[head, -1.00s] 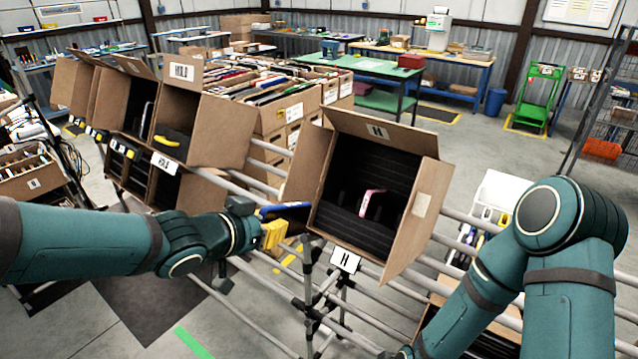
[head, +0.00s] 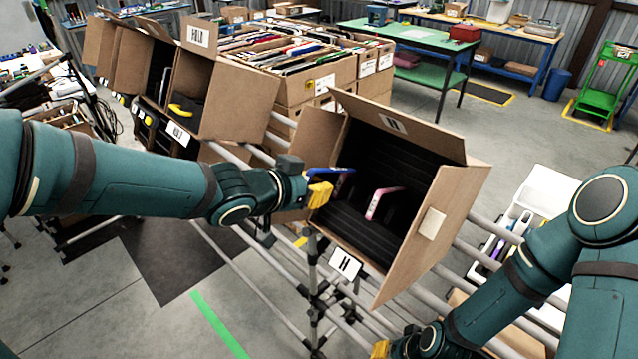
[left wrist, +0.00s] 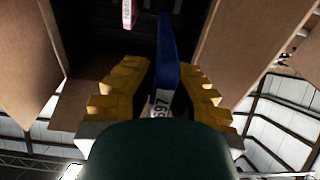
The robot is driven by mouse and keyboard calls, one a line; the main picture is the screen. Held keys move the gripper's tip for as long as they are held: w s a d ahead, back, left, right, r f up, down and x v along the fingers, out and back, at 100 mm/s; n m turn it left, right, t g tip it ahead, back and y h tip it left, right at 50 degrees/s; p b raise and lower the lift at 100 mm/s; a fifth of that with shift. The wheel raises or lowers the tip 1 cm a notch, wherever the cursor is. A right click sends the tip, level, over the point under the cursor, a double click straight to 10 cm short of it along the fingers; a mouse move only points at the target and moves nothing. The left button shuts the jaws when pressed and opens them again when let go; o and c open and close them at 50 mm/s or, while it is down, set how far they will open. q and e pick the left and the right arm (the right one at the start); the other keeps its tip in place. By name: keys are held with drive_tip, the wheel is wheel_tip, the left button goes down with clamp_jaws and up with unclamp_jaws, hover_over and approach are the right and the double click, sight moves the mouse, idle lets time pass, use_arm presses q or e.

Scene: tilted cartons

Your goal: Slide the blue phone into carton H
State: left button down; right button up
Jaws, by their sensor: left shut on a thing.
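Carton H (head: 457,205) is an open, tilted brown carton with a black slotted inside and an H label (head: 346,263) below its mouth. A pink phone (head: 383,203) stands in it; it also shows in the left wrist view (left wrist: 129,13). My left gripper (head: 320,190), with yellow fingers, is shut on the blue phone (head: 338,174) at the left part of the carton's mouth. In the left wrist view the blue phone (left wrist: 168,50) stands edge-on between the fingers and points into the dark inside. My right gripper (head: 380,349) is low at the bottom edge, mostly hidden.
Carton H sits on a rack of grey pipes (head: 225,258). Its left flap is beside my left gripper. HOLD cartons (head: 230,97) stand at the left. A white tray (head: 545,190) with small items lies at the right.

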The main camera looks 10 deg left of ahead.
sight(336, 192)
use_arm(q)
drive_tip(key=shift+f+b+x, duration=0.25)
drive_tip(key=shift+b+x, duration=0.4)
drive_tip(key=shift+x, duration=0.65)
drive_tip(key=shift+w+d+f+b, duration=0.4)
drive_tip(key=shift+f+b, duration=0.1)
drive_tip(key=shift+b, duration=0.3)
drive_tip(key=shift+r, duration=0.1)
drive_tip(key=shift+a+f, duration=0.1)
drive_tip(key=shift+f, duration=0.25)
drive_tip(key=shift+f, duration=0.1)
drive_tip(key=shift+w+f+b, duration=0.15)
drive_tip(key=shift+w+b, duration=0.1)
drive_tip(key=shift+b, duration=0.1)
drive_tip(key=shift+w+d+f, duration=0.15)
drive_tip(key=shift+d, duration=0.2)
drive_tip(key=shift+b+x, duration=0.85)
drive_tip(key=shift+x, duration=0.1)
